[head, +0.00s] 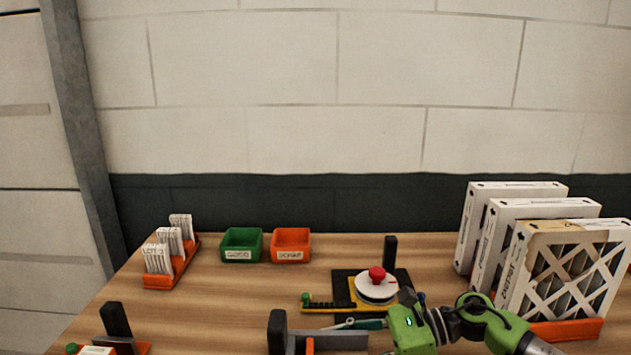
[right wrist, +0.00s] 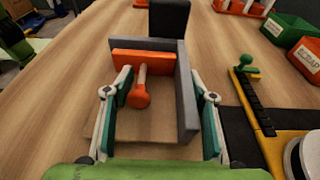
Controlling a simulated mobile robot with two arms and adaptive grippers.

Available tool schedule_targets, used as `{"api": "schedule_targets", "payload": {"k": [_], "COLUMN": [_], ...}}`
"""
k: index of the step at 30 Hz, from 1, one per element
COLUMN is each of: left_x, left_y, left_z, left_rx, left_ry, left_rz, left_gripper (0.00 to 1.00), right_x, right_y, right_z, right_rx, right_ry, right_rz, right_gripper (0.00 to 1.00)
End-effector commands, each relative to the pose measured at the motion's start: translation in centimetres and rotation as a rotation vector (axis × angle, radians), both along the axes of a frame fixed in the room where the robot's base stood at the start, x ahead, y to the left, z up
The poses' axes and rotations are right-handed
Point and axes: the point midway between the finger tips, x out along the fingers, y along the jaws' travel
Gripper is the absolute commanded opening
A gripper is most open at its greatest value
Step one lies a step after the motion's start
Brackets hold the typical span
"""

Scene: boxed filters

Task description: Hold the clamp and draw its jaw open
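The clamp (head: 335,340) stands at the bottom edge of the head view, partly cut off. In the right wrist view it has a grey frame (right wrist: 187,95), a dark upright block (right wrist: 168,18), an orange jaw (right wrist: 125,58) and a pin with an orange knob (right wrist: 138,97). My right gripper (right wrist: 160,125) is open, one teal finger on either side of the knob and the grey side bar. Neither finger clearly touches them. In the head view my right gripper (head: 362,324) is right of the clamp. A green part, probably my left arm (right wrist: 14,42), shows at the wrist view's edge; its fingers are unclear.
A black and yellow fixture with a white dial (head: 376,290) and red knob stands just behind the clamp. Green (head: 241,246) and orange (head: 291,246) bins and a card rack (head: 170,256) stand further left. Boxed filters (head: 565,265) stand at right.

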Motion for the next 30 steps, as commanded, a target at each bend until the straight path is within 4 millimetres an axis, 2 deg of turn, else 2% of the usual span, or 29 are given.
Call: {"api": "schedule_targets", "payload": {"k": [1,2,14,17,30], "left_x": [-0.1,-0.1,0.0,0.0,0.0], "left_y": [0.1,0.2,0.0,0.0,0.0], "left_z": [0.0,0.0,0.0,0.0,0.0], "left_rx": [0.001,0.002,0.0,0.0,0.0], "left_ry": [0.0,0.001,0.0,0.0,-0.001], "left_rz": [0.0,0.0,0.0,0.0,0.0], "left_gripper": [1.0,1.0,1.0,1.0,1.0], "right_x": [0.0,0.0,0.1,0.1,0.1], "right_y": [0.0,0.0,-0.4,-1.5,-9.8], "right_z": [-0.1,-0.1,0.1,0.3,2.9], "right_rx": [-0.001,-0.001,-0.001,-0.002,-0.001], "right_ry": [0.0,0.0,0.0,0.001,0.001], "right_rz": [0.001,0.001,-0.002,-0.004,-0.003], "right_gripper": [0.64,0.71,0.71,0.71,0.71]}}
